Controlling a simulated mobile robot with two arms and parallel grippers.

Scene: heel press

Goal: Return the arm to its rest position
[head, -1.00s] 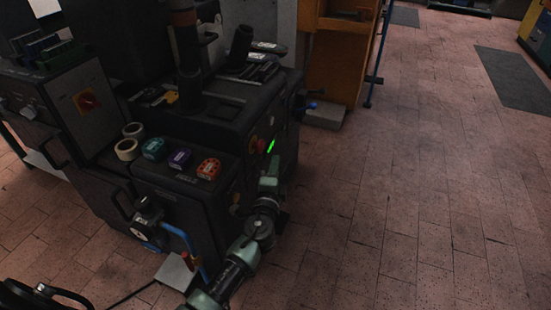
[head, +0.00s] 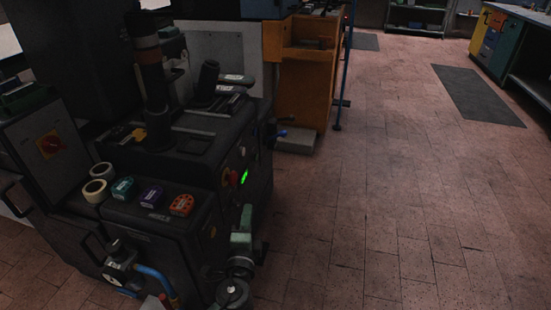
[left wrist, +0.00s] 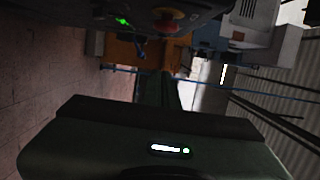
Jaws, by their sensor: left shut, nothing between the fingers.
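My left arm comes up from the bottom of the head view, and its green end with the left gripper (head: 246,217) is beside the right side of the dark press machine (head: 165,230). The gripper is below the green light (head: 244,177) and the red button (head: 230,179) on the machine's side. In the left wrist view the left gripper (left wrist: 158,88) is shut and empty, past the dark green wrist body. The red button (left wrist: 170,20) and green light (left wrist: 123,21) show at the top there, apart from the fingers. My right gripper is not in view.
Tape rolls (head: 96,190) and small teal, purple and orange items (head: 181,204) lie on the machine's top. An orange cabinet (head: 300,80) stands behind it. A blue-handled valve (head: 152,275) juts from its front. The tiled floor (head: 380,210) at right is clear.

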